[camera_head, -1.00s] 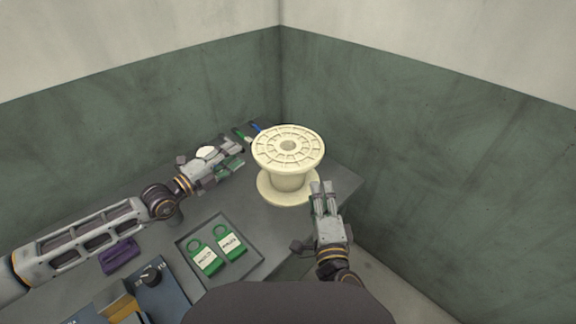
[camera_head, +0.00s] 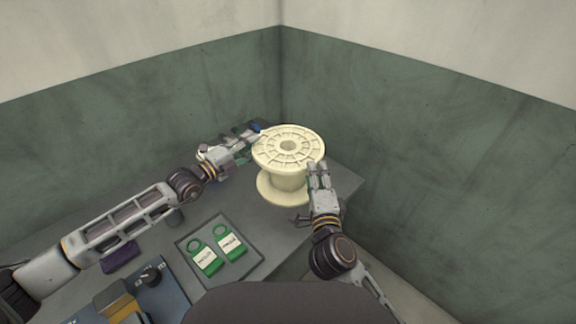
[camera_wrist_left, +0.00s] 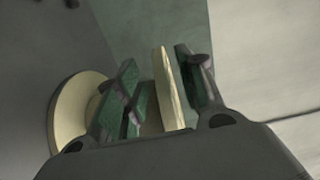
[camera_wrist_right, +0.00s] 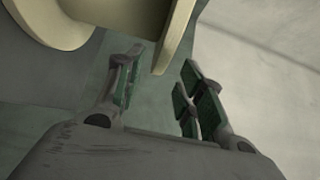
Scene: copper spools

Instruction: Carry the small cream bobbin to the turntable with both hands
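The cream bobbin (camera_head: 287,183) stands upright on the grey table, its top flange level with my grippers. My left gripper (camera_head: 252,141) is at the flange's left edge. In the left wrist view the flange rim (camera_wrist_left: 168,90) lies between its open fingers (camera_wrist_left: 160,85), with a gap visible. My right gripper (camera_head: 317,167) is at the flange's right front edge. In the right wrist view the flange edge (camera_wrist_right: 172,45) shows at the opening between its spread fingers (camera_wrist_right: 160,75). I cannot make out a turntable.
A tray (camera_head: 187,262) with two green labelled tags (camera_head: 230,243) lies at the front of the grey table (camera_head: 215,200). Green walls close off the back and right.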

